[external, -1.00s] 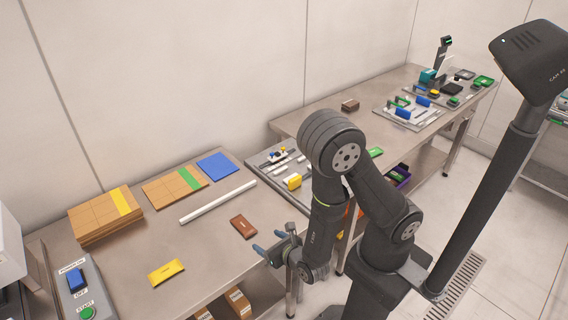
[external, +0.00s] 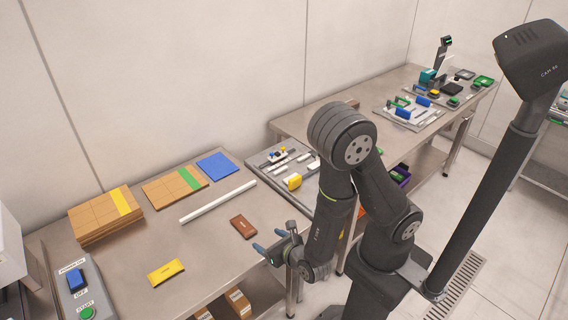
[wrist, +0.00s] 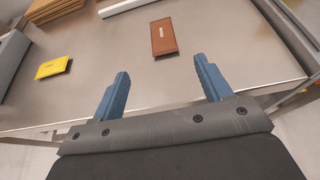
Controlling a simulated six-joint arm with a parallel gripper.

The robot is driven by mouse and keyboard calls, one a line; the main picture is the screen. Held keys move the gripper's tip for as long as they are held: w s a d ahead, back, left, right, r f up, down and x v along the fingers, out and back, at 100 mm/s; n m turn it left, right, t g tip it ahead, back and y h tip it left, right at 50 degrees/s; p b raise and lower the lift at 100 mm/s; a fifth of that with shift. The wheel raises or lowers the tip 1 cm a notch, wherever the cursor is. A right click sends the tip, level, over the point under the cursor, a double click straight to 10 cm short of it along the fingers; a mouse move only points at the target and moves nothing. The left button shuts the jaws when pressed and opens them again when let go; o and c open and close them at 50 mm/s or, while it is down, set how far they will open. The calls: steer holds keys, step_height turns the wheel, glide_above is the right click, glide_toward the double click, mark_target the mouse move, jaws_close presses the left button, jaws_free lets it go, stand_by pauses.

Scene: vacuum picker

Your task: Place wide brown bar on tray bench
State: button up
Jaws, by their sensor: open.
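The wide brown bar (external: 243,227) lies flat on the near steel bench (external: 215,250), right of the yellow bar. In the wrist view the brown bar (wrist: 163,37) lies beyond my fingertips, nearer the right finger. My gripper (external: 268,251) is open and empty near the bench's front edge, apart from the bar. In the wrist view my gripper (wrist: 160,68) shows two blue fingers spread wide with nothing between them. I cannot tell which surface is the tray bench; a second bench (external: 290,125) stands behind my arm at the right.
A yellow bar (external: 166,272) lies on the near bench. A white strip (external: 218,202) lies behind the brown bar. Cardboard stacks (external: 105,212) and a blue sheet (external: 217,166) sit along the wall. A switch box (external: 76,288) is at the left. A grey tray with parts (external: 265,160) is at the right.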

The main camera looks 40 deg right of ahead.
glide_toward(243, 224)
steer(key=shift+x, duration=3.65)
steer(key=shift+f, duration=0.1)
steer(key=c, duration=1.1)
steer(key=shift+c, duration=0.2)
